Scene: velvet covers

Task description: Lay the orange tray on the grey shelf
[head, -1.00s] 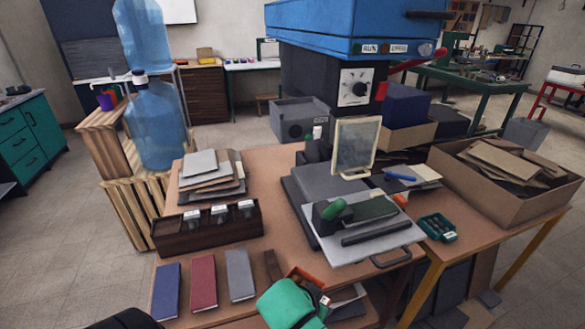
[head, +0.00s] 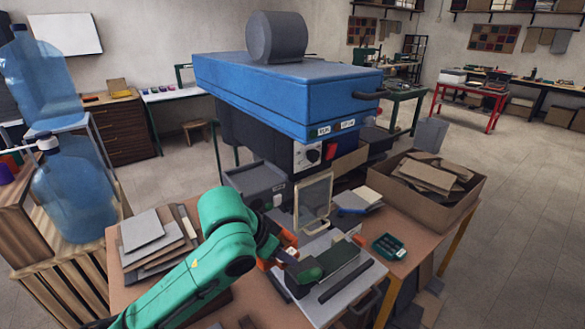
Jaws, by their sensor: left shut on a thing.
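My left gripper (head: 279,254) is shut on the orange tray (head: 264,265), at the end of my green arm in the head view. Only small orange parts of the tray show around the gripper; my wrist hides most of it. The grey shelf (head: 348,297) looks to be the light grey plate with a handle at the front of the blue press. The gripper is at the plate's left edge; I cannot tell whether the tray touches it. A green-ended cylinder and a dark green block (head: 335,262) lie on the plate. My right gripper is not in view.
The blue press (head: 290,90) overhangs the bench behind the plate. A framed clear panel (head: 313,200) stands at the plate's back edge. A small green tray (head: 389,247) and a cardboard box (head: 430,184) are to the right. Stacked sheets (head: 150,240) lie left, partly behind my arm.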

